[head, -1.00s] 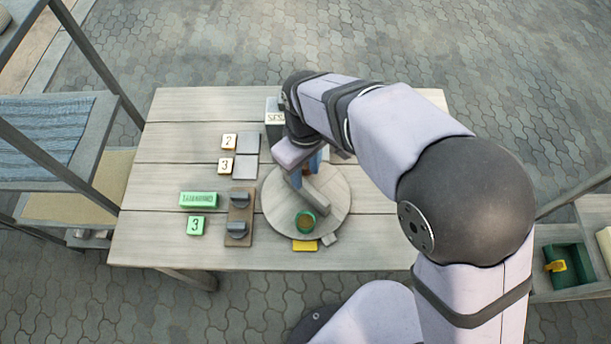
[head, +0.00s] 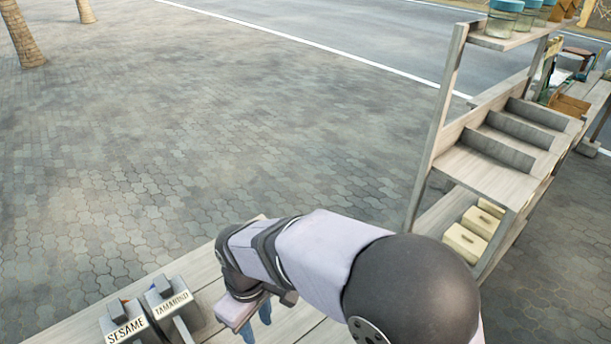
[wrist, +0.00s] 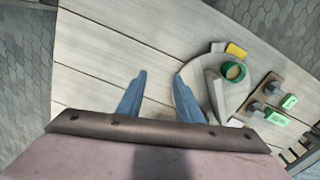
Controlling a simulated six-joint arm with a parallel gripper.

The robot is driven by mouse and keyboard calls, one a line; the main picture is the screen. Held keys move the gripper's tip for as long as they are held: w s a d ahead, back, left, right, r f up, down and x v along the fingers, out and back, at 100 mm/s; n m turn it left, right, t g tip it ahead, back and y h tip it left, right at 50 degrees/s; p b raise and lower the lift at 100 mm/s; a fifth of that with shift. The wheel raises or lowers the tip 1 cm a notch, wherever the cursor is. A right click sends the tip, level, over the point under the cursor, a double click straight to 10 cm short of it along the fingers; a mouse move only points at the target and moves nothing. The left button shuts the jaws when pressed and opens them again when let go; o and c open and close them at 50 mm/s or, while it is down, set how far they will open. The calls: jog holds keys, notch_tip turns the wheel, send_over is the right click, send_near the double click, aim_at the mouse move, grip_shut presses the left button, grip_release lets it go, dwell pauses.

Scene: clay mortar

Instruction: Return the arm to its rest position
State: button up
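My gripper (head: 256,324) hangs over the wooden table (head: 205,262) at the bottom of the head view. In the wrist view its two blue fingers stand well apart, with only bare planks between them, so my gripper (wrist: 160,76) is open and empty. The arm is still bent out over the table. In the wrist view a round board (wrist: 215,58) lies right of the fingers, with a green cup (wrist: 234,72) on it. A grey piece lies beside the cup, partly behind the right finger.
Boxes labelled SESAME (head: 125,325) and TAMARIND (head: 168,297) stand left of my gripper. A wooden shelf rack (head: 490,165) with jars on top rises at the right. The wrist view shows a yellow tag (wrist: 236,50) and green tags (wrist: 289,101). Paving behind the table is open.

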jog(key=w+d+r+m, duration=0.15)
jog(key=d+m, duration=0.45)
jog(key=d, duration=0.9)
jog(key=s+d+m, duration=0.2)
jog(key=d+m, duration=0.1)
jog(key=d, duration=0.3)
jog(key=s+d+f+m, duration=0.1)
jog(key=s+d+m, duration=0.2)
jog(key=d, duration=0.4)
jog(key=shift+d+f+p, duration=0.15)
jog(key=shift+p, duration=0.15)
jog(key=shift+f, duration=0.1)
notch_tip(320, 180, down, 18)
jog(key=b, duration=1.7)
jog(key=shift+r+b, duration=0.2)
jog(key=shift+b, duration=0.2)
